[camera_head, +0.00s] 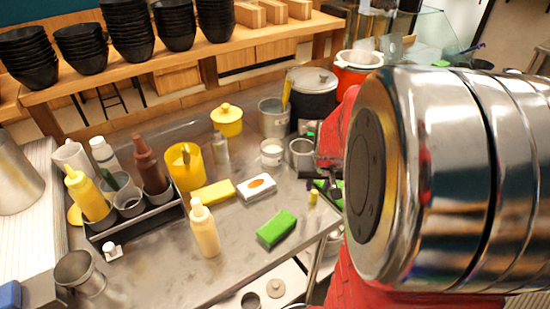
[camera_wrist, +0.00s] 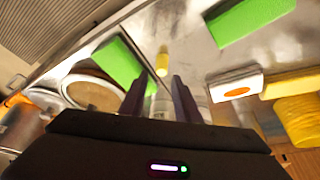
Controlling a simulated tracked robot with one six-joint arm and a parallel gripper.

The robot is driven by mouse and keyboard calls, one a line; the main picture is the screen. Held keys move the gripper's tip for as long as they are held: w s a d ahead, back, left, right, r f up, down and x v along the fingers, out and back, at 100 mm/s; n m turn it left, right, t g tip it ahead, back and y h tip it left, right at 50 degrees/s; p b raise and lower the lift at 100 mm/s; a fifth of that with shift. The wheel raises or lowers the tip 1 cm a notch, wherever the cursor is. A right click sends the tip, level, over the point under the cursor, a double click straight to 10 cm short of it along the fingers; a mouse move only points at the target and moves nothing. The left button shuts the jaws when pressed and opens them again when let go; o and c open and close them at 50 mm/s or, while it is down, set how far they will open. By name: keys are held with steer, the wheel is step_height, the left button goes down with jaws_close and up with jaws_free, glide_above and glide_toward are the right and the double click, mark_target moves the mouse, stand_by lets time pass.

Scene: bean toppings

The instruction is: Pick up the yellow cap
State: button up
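A small yellow cap (camera_head: 313,196) stands on the steel counter near its right edge, right of the green block. In the wrist view the yellow cap (camera_wrist: 162,60) shows upright in the picture, beyond my fingertips and between their lines. My gripper (camera_wrist: 160,85) is open, with a gap between its two dark fingers. No finger visibly touches the cap. In the head view my gripper (camera_head: 326,178) is small and partly hidden by my arm, close behind the cap. A clear, blurred container shows between the fingers in the wrist view.
A green block (camera_head: 276,228) and a white box with an orange oval (camera_head: 257,187) lie left of the cap. Another green block (camera_wrist: 118,62) lies left of my fingers. A cream bottle (camera_head: 204,230) stands farther left. Metal cups and a black pot (camera_head: 312,103) stand behind.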

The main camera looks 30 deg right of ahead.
mark_target(315, 193)
steer(key=shift+w+d+f, duration=0.1)
steer(key=shift+w+f, duration=0.1)
steer(key=shift+f, duration=0.3)
steer(key=shift+x, duration=2.65)
steer(key=shift+c, duration=0.2)
steer(key=c, duration=0.4)
